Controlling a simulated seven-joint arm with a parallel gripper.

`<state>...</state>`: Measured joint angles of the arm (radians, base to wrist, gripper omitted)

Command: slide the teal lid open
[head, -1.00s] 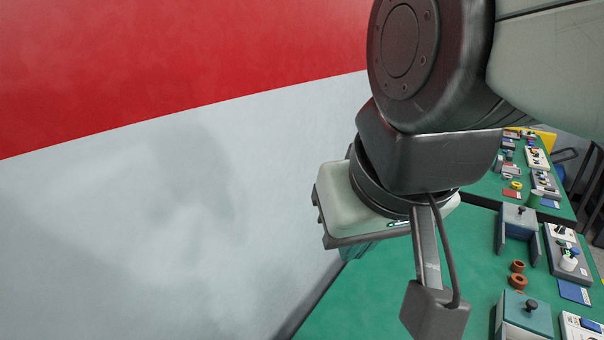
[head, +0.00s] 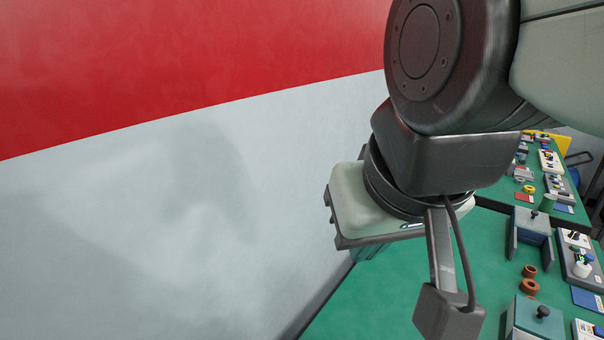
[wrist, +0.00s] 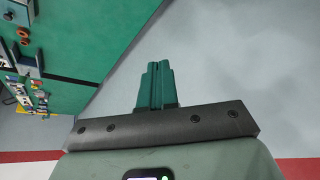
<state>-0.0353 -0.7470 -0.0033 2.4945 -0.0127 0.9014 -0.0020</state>
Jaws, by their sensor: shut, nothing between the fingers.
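The teal lid (head: 524,313) with a black knob sits on a grey box at the bottom right of the head view, partly cut off by the frame edge. A teal-topped box, which looks like the same one, shows at the top left corner of the wrist view (wrist: 20,12). My gripper (wrist: 157,68) has its teal fingers together with nothing between them. It is to the left of the lid and well apart from it. In the head view only a bit of the fingers (head: 370,253) shows below the hand.
Two brown rings (head: 529,286) lie on the green table (head: 450,270) behind the lid. A grey holder (head: 531,225) and a panel with small parts (head: 576,254) stand beyond and to the right. The table's left part is clear. A wall (head: 150,220) rises at left.

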